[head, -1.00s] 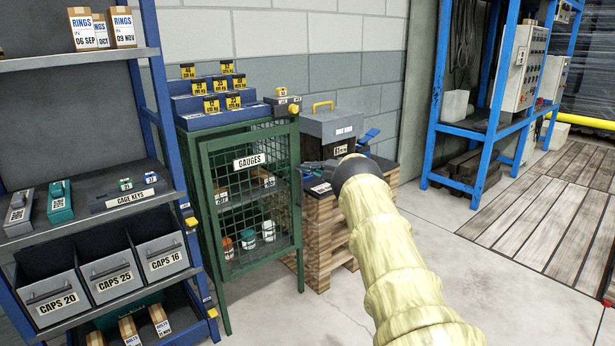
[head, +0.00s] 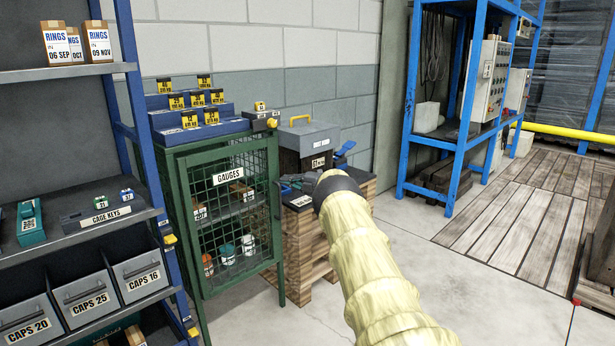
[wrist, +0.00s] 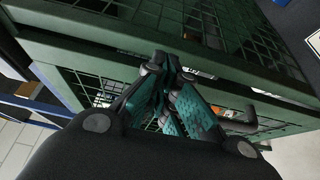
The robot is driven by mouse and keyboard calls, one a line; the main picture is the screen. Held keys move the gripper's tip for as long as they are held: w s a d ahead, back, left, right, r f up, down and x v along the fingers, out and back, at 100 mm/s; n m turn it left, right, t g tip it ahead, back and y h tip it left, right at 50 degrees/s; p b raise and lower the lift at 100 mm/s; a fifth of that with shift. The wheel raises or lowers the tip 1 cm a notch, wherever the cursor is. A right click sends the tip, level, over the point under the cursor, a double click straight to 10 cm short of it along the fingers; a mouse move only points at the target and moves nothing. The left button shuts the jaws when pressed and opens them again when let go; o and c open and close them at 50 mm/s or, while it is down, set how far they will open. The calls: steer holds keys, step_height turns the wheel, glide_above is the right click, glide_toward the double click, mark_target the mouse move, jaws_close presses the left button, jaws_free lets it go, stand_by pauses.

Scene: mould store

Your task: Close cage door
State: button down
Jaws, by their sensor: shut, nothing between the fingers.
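The green cage (head: 180,187) stands in the middle left of the head view, with several jars inside. Its mesh door (head: 232,282) carries a GAUGES label and faces me. The door looks close to its frame; I cannot tell whether a gap is left. My gripper (head: 292,184) is just right of the door's upper right side, its tips small and partly lost against the clutter behind. In the wrist view my gripper (wrist: 178,78) is shut and empty, its fingers close to green mesh panels (wrist: 105,70). Contact with the green frame cannot be told.
A blue shelf rack (head: 150,130) with grey bins stands at left, close to the cage. Gauge blocks (head: 190,110) sit on the cage top. A wooden pallet stack (head: 312,240) with a grey box (head: 308,135) stands right of the cage. Floor (head: 310,320) in front is clear.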

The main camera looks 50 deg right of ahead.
steer(key=s+d+r+b, duration=0.1)
steer(key=s+d+b, duration=0.2)
steer(key=s+d, duration=0.2)
steer(key=d, duration=0.3)
steer(key=shift+s+d+b, duration=0.15)
steer(key=shift+d+b, duration=0.2)
stand_by(0.8)
steer(key=shift+d+r, duration=0.1)
steer(key=shift+d, duration=0.15)
